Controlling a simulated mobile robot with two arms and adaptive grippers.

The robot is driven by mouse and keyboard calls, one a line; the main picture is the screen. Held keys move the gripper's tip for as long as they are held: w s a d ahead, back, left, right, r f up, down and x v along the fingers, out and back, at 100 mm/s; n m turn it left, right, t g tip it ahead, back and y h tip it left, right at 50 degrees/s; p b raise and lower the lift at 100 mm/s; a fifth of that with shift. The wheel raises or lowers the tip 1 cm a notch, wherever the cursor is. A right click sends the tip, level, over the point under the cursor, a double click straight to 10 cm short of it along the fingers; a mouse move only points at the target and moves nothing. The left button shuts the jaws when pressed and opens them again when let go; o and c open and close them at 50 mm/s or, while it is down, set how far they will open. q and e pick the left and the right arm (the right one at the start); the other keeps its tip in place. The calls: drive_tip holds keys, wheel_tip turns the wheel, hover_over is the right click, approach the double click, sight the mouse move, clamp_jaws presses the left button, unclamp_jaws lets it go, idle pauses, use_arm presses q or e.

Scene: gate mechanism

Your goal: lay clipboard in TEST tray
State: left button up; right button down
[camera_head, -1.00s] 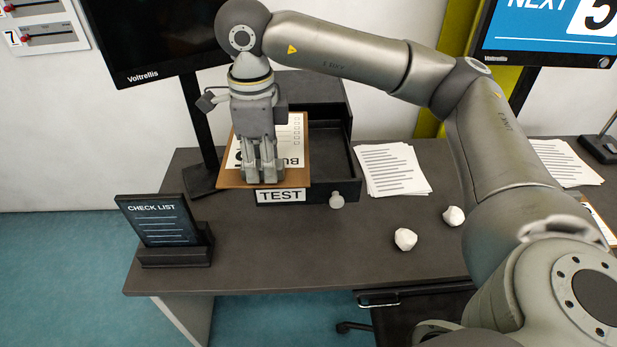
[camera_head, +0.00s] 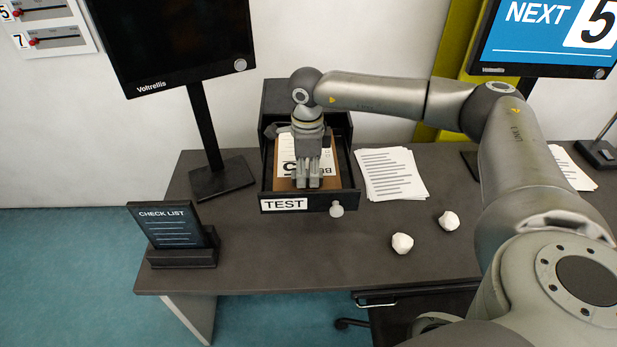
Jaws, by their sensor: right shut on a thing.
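The clipboard (camera_head: 283,169) is a brown board with a white printed sheet. It lies within the outline of the open black TEST tray (camera_head: 347,172), a drawer-like tray with a white TEST label (camera_head: 284,204) and a round knob on its front. My right gripper (camera_head: 308,184) points down over the clipboard and is shut on its near edge. The gripper hides part of the sheet. I cannot tell whether the board touches the tray floor. My left gripper is not in view.
A paper stack (camera_head: 391,174) lies right of the tray. Two crumpled paper balls (camera_head: 402,243) lie in front of it. A CHECK LIST stand (camera_head: 174,234) is at the front left, and a monitor stand (camera_head: 222,178) is left of the tray. The desk (camera_head: 300,262) in front is clear.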

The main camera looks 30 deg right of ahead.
drive_tip(key=f+p, duration=0.2)
drive_tip(key=f, duration=0.1)
drive_tip(key=shift+d, duration=0.2)
drive_tip(key=shift+f, duration=0.2)
drive_tip(key=c, duration=1.2)
unclamp_jaws()
drive_tip(key=shift+o, duration=0.2)
wheel_tip(320, 180, up, 11)
drive_tip(key=b, duration=0.4)
drive_tip(key=shift+a, duration=0.1)
drive_tip(key=shift+r, duration=0.55)
